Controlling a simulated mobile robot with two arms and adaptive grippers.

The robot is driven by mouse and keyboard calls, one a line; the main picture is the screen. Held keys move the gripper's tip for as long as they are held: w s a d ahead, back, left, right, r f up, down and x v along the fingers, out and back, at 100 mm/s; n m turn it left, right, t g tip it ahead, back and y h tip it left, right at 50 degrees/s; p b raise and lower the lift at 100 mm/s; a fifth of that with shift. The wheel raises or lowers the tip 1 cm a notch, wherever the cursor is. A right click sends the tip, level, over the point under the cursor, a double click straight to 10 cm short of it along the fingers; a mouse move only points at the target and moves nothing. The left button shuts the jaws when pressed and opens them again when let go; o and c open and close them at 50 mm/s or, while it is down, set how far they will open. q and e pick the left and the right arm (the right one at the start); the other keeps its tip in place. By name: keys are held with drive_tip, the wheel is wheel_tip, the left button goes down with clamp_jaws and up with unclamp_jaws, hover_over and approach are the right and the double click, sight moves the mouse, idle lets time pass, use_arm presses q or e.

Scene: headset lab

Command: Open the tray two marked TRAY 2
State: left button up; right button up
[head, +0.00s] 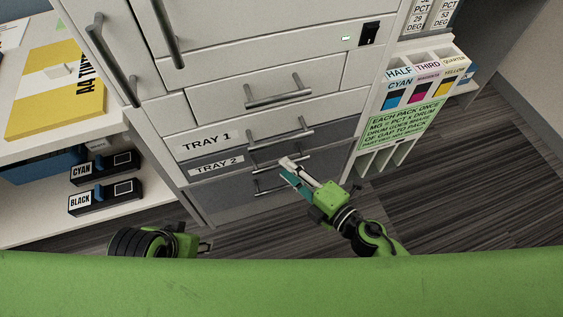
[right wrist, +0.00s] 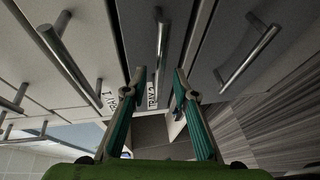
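Tray two (head: 230,170) is a grey drawer front marked TRAY 2 and looks shut. Its bar handle (head: 262,164) is partly hidden by my right gripper (head: 286,169) in the head view. In the right wrist view, that handle (right wrist: 161,45) lies ahead between the fingertips of my right gripper (right wrist: 158,75), which is open. I cannot tell whether a finger touches the handle. The TRAY 2 label (right wrist: 152,88) shows there too. My left gripper (head: 205,247) is low in the head view, away from the drawers; its fingers are too small to read.
White TRAY 1 (head: 225,138) is just above, and a grey drawer with its own handle (head: 262,190) is below. A pack rack (head: 405,125) stands at the right. A shelf with CYAN and BLACK cartridges (head: 103,197) is at the left. Striped floor in front is open.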

drive_tip(key=shift+x, duration=1.75)
clamp_jaws()
drive_tip(key=shift+d, duration=0.15)
